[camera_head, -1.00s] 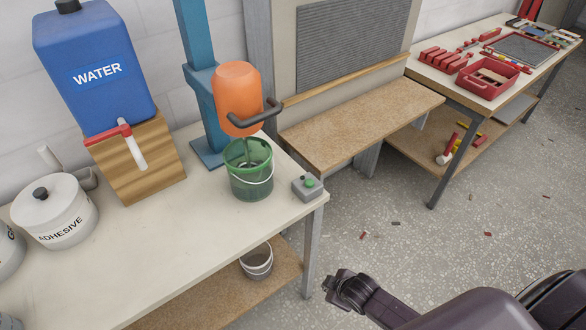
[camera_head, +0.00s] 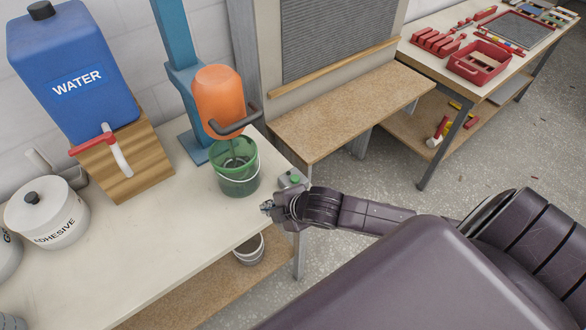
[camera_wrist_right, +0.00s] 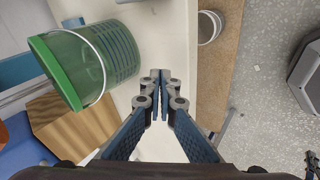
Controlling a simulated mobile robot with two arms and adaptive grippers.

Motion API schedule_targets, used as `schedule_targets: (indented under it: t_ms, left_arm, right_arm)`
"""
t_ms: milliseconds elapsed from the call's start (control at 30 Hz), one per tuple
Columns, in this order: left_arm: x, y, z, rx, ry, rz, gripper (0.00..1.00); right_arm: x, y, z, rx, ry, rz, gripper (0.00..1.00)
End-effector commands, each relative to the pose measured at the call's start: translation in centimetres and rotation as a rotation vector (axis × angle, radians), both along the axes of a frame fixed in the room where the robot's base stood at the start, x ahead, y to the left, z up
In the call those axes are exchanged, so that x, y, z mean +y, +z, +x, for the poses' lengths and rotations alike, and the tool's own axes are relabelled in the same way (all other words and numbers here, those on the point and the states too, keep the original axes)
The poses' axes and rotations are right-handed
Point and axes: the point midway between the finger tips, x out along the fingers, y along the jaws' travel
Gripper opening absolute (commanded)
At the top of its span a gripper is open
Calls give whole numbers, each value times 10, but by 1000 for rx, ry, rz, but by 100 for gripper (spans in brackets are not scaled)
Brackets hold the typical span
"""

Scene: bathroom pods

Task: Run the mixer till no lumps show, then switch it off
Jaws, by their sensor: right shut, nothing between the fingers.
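The mixer has an orange motor (camera_head: 217,98) with a dark handle, on a blue stand (camera_head: 183,75). Its shaft reaches into a green bucket (camera_head: 238,182) on the bench; the bucket also shows on its side in the right wrist view (camera_wrist_right: 88,58). I cannot tell whether the mixer turns or whether lumps are in the mix. A small grey switch box with a green button (camera_head: 293,179) sits at the bench's right corner, partly hidden by my right gripper. My right gripper (camera_head: 267,208) is shut and empty, in front of the box; its fingertips meet in the right wrist view (camera_wrist_right: 160,76).
A blue water container (camera_head: 75,75) stands on a wooden block (camera_head: 130,172), left of the mixer. A white adhesive pot (camera_head: 47,217) is at far left. A small bucket (camera_head: 249,249) sits on the shelf below. The bench front (camera_head: 150,262) is clear.

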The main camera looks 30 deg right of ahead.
Motion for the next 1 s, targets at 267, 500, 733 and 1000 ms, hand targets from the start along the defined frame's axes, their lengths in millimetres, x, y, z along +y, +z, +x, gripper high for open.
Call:
schedule_targets:
  t_ms: [267, 500, 733, 1000]
  left_arm:
    - [4, 12, 1, -1, -1, 4, 0]
    - [4, 19, 1, -1, -1, 4, 0]
    - [3, 22, 1, -2, -1, 4, 0]
    - [3, 22, 1, -2, -1, 4, 0]
  right_arm:
    - [-39, 55, 31, -143, 366, -311, 0]
    - [-87, 96, 42, -210, 608, -568, 0]
    - [-118, 116, 43, -228, 715, -699, 0]
    - [-123, 119, 43, -230, 733, -719, 0]
